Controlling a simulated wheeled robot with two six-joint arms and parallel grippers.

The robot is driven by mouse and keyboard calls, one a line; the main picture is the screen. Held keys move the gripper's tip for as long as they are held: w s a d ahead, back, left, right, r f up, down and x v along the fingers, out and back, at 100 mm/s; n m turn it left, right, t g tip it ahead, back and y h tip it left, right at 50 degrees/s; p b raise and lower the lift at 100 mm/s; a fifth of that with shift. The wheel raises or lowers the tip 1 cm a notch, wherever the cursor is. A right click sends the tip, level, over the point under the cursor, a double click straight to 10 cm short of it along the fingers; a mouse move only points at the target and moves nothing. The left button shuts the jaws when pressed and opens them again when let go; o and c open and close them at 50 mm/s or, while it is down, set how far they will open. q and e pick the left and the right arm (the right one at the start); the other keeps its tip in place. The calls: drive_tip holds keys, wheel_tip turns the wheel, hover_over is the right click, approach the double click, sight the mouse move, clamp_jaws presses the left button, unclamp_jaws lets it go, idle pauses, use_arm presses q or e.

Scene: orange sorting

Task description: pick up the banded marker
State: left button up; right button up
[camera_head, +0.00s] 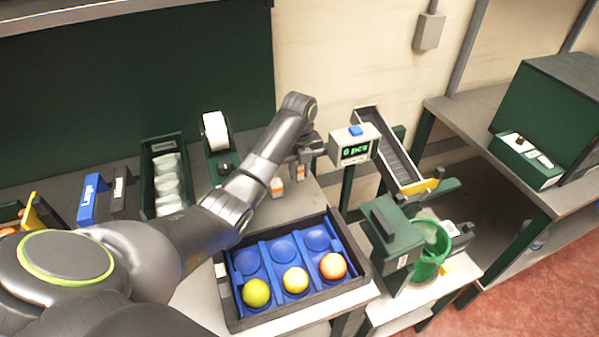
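Two small white pieces with orange bands are in the camera_head view on the grey bench behind the black tray. One banded piece (277,187) stands nearer; the other banded piece (300,174) is right at my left gripper. I cannot tell which is the banded marker. My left gripper (303,170) points down at the bench, its fingers at the farther piece. They are too small and partly hidden to tell whether they are shut on it. My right gripper is not in view.
A black tray (300,315) with blue cups holds a green-yellow, a yellow and an orange fruit. A counter display (355,149) and chute (385,145) stand to the right. A tape roll (216,131), a dark bin (148,165) and a blue stapler-like item (92,198) stand left.

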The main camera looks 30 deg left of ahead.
use_arm(q)
drive_tip(key=c, duration=0.5)
clamp_jaws()
drive_tip(key=shift+r, duration=0.1)
